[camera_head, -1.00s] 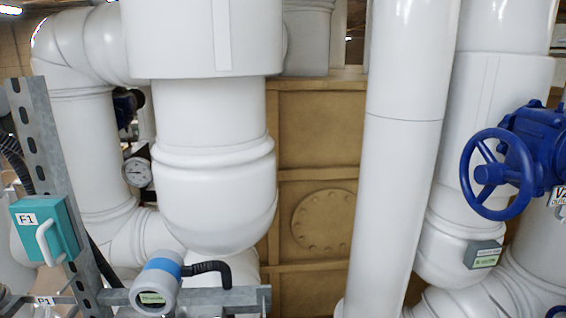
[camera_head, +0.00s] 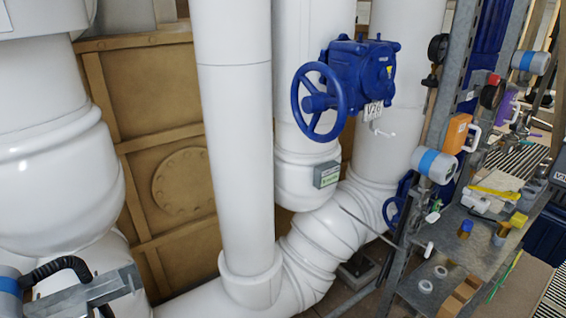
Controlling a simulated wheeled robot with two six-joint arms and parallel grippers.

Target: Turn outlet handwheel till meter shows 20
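A blue handwheel (camera_head: 319,102) on a blue valve gearbox (camera_head: 363,75) stands at the upper middle, in front of a white pipe. A white tag (camera_head: 373,110) on it seems to read V26. A second, smaller blue handwheel (camera_head: 391,213) is partly hidden low on the right. Which one is the outlet wheel I cannot tell. A small grey box with a green label or display (camera_head: 327,175) is on the pipe below the large wheel; its text is too small to read. A round meter-like device with a blue band (camera_head: 433,166) is on the rack.
A thick white vertical pipe (camera_head: 236,150) stands left of the large wheel. A metal rack with a cluttered shelf (camera_head: 405,291) fills the right, holding an orange box (camera_head: 456,133) and loose parts. A tan panelled wall (camera_head: 130,90) is behind.

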